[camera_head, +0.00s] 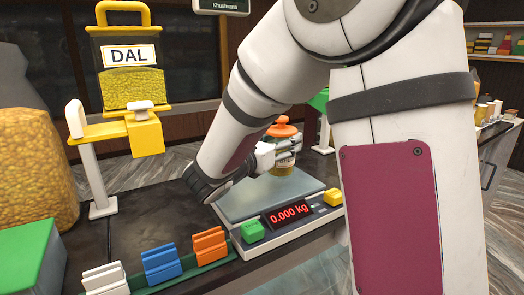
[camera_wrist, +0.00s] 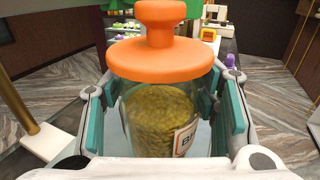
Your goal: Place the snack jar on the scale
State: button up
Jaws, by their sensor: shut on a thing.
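The snack jar (camera_head: 283,158) is a clear jar with yellow-brown contents and an orange knobbed lid. My gripper (camera_head: 277,153) is shut on it, upright, above the scale's plate in the head view. The scale (camera_head: 262,199) has a grey plate, a green button, a yellow button and a red display reading 0.000 kg. I cannot see clearly whether the jar's base touches the plate. In the wrist view the jar (camera_wrist: 160,110) stands between the teal-padded fingers of my gripper (camera_wrist: 170,115), with part of a label showing on its right side.
A yellow DAL dispenser (camera_head: 130,80) stands behind left on a post. Orange (camera_head: 209,246), blue (camera_head: 160,263) and white (camera_head: 104,278) blocks sit in a green rack in front of the scale's left side. A large sack-like container (camera_head: 35,150) and green box (camera_head: 30,255) are far left.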

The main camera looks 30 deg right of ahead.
jog(key=shift+w+d, duration=0.3)
jog(key=shift+w, duration=0.15)
jog(key=shift+w+d+f+p, duration=0.15)
jog(key=shift+w+f+p, duration=0.1)
jog(key=shift+f, duration=0.3)
jog(key=shift+w+d+f+p, duration=0.1)
jog(key=shift+d+f+p, duration=0.1)
jog(key=shift+f, duration=1)
jog(key=shift+f, duration=0.15)
jog(key=o, duration=1.6)
jog(key=shift+f, duration=0.1)
jog(key=shift+o, duration=0.2)
